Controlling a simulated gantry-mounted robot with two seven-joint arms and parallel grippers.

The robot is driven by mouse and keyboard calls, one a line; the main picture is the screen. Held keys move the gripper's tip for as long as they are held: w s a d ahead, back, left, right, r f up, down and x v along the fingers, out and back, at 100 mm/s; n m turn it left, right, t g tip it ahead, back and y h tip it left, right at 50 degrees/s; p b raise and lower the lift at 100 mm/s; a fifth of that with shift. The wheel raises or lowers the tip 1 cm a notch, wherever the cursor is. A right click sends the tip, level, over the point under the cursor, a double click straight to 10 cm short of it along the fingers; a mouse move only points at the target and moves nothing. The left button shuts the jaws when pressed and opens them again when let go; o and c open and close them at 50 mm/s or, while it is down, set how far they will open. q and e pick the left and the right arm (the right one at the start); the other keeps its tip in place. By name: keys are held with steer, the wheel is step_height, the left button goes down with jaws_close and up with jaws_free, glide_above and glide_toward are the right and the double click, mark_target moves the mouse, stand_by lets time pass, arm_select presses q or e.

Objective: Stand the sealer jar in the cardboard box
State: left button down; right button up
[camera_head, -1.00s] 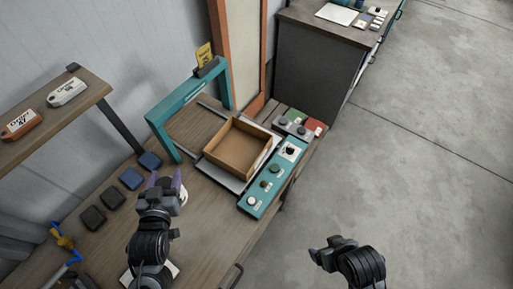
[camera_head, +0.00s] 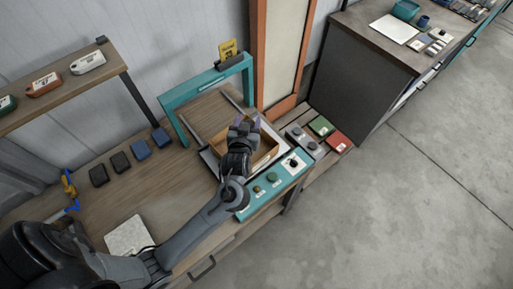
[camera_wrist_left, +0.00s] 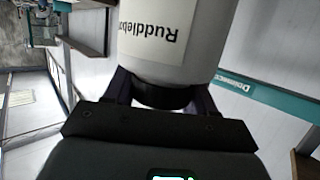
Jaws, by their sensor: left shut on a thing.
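The cardboard box (camera_head: 265,157) is open-topped and sits on a metal plate within the teal machine on the bench. My left gripper (camera_head: 243,124) is over the box and hides much of its inside. It is shut on the sealer jar (camera_wrist_left: 165,35), a pale jar with a label reading "Ruddlebo…" upside down in the left wrist view. The fingers hold it at a dark band (camera_wrist_left: 162,95). In the head view the jar is hidden behind the gripper, so I cannot tell whether it touches the box floor. My right gripper is out of view.
A teal frame (camera_head: 180,100) stands behind the box, and a teal button panel (camera_head: 272,187) lies in front. Black and blue blocks (camera_head: 141,150) sit in a row at the left. A raised shelf (camera_head: 60,98) holds labelled tags. A pale square (camera_head: 129,236) lies on the bench.

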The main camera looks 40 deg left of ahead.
arm_select(q)
steer(key=shift+w+a+f+n+y, duration=0.2)
steer(key=shift+a+n+y, duration=0.1)
steer(key=shift+n+y, duration=0.15)
steer(key=shift+w+a+f+n+g+y+p, duration=0.1)
steer(key=shift+f+n+g+y+p, duration=0.25)
steer(key=shift+f+g+y, duration=0.2)
step_height(320, 180, down, 5)
steer(key=shift+f, duration=0.95)
steer(key=shift+f+b, duration=0.3)
steer(key=shift+f, duration=1.3)
steer(key=shift+f, duration=0.1)
steer(key=shift+c, duration=1.8)
jaws_free()
steer(key=shift+f, duration=0.1)
